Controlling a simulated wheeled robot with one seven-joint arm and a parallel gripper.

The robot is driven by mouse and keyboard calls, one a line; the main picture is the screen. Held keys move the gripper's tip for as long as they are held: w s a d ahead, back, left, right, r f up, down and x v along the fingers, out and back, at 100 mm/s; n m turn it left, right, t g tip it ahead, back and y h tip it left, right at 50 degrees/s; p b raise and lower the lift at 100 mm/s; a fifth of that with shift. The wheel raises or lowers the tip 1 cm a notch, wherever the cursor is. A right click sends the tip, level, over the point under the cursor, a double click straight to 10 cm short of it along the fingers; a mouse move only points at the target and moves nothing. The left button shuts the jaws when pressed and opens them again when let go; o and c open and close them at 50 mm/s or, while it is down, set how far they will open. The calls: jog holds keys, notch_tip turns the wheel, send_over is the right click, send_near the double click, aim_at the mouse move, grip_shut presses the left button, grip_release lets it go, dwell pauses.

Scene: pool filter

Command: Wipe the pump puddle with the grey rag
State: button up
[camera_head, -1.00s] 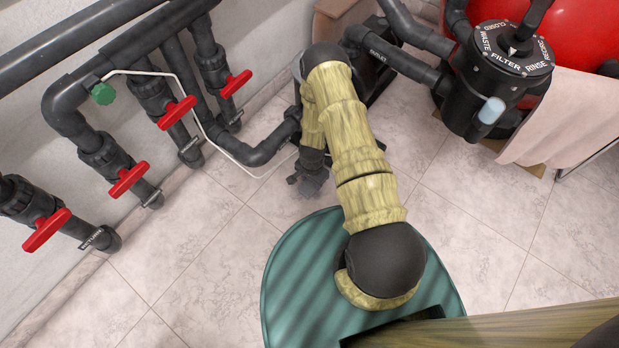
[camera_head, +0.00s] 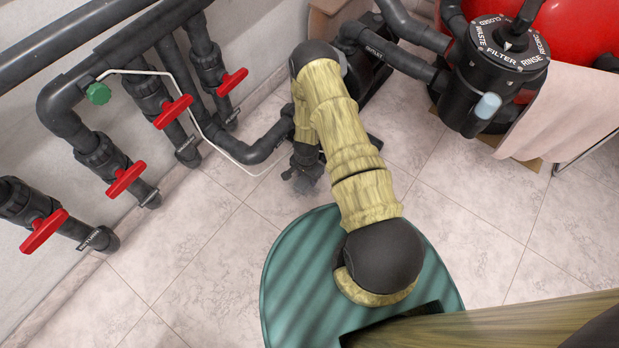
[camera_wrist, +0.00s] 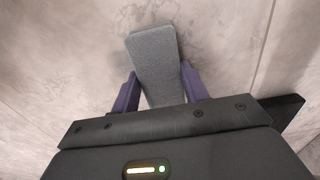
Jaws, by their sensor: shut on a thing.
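My gripper (camera_wrist: 156,86) is shut on the grey rag (camera_wrist: 155,58), which shows as a flat grey strip between the two purple fingers in the wrist view. The rag extends forward past the fingertips, over the beige tiled floor; I cannot tell whether it touches the floor. In the head view my gripper (camera_head: 303,179) points down, low over the tiles beside the pump, and the rag is not clearly visible there. Faint dark marks (camera_wrist: 190,18) show on the tiles by the rag in the wrist view; I cannot tell whether they are the puddle.
The black pump (camera_head: 365,75) stands behind my arm, partly hidden. Dark pipes with red valve handles (camera_head: 173,111) run along the left wall, with a thin white hose (camera_head: 205,125). The red filter tank (camera_head: 545,85) and a hanging pink towel (camera_head: 562,112) are at right. Foreground-left floor is clear.

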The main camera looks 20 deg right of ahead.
jog(key=shift+a, duration=0.1)
jog(key=shift+s+d+p, duration=0.7)
jog(key=shift+s, duration=0.25)
jog(key=shift+r+p, duration=0.85)
jog(key=shift+r, duration=0.1)
